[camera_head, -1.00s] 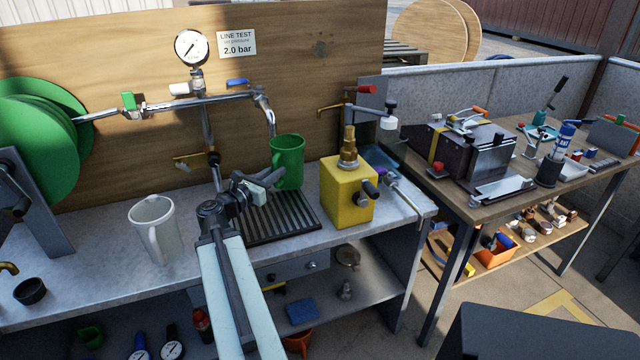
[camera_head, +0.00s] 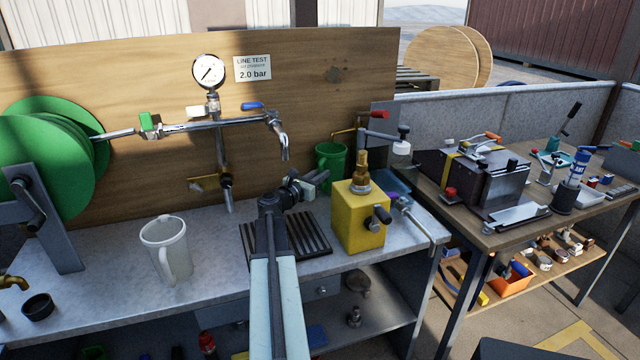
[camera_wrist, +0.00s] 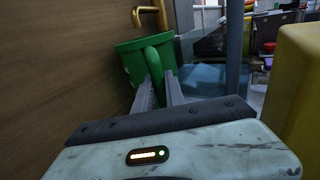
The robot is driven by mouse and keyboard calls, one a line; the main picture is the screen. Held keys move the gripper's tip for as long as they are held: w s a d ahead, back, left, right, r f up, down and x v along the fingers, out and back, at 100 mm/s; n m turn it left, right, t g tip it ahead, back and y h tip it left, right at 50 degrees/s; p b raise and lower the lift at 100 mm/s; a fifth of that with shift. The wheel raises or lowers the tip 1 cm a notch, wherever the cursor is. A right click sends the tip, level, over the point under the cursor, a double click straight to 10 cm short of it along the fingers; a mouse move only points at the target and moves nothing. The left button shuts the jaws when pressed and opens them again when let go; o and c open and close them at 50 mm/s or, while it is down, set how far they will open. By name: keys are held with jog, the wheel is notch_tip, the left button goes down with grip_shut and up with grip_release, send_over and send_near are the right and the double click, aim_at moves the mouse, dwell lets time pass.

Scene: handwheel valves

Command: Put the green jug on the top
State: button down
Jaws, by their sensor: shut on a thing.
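The green jug (camera_head: 330,166) stands upright behind the yellow box-shaped pump, near the wooden back board; its lower part is hidden in the head view by my gripper and the pump. My gripper (camera_head: 312,184) reaches to it from the left front. In the wrist view my gripper (camera_wrist: 161,92) is shut on the handle of the green jug (camera_wrist: 133,62). I cannot tell whether the jug's base touches the grey bench top (camera_head: 110,255).
The yellow pump (camera_head: 358,218) stands close to the right of my gripper. A black drip grate (camera_head: 262,256) lies on the bench below my arm. A pale jug (camera_head: 165,247) stands at left. A tap spout (camera_head: 281,140) hangs above the grate. A brass pipe (camera_head: 352,130) is behind the jug.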

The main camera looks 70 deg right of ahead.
jog(key=shift+f+b, duration=2)
jog(key=shift+r, duration=0.25)
jog(key=c, duration=1.4)
grip_release()
jog(key=shift+f, duration=0.1)
jog(key=shift+r+p, duration=0.25)
jog(key=shift+p, duration=0.15)
jog(key=v, duration=1.2)
jog(key=shift+f, duration=0.15)
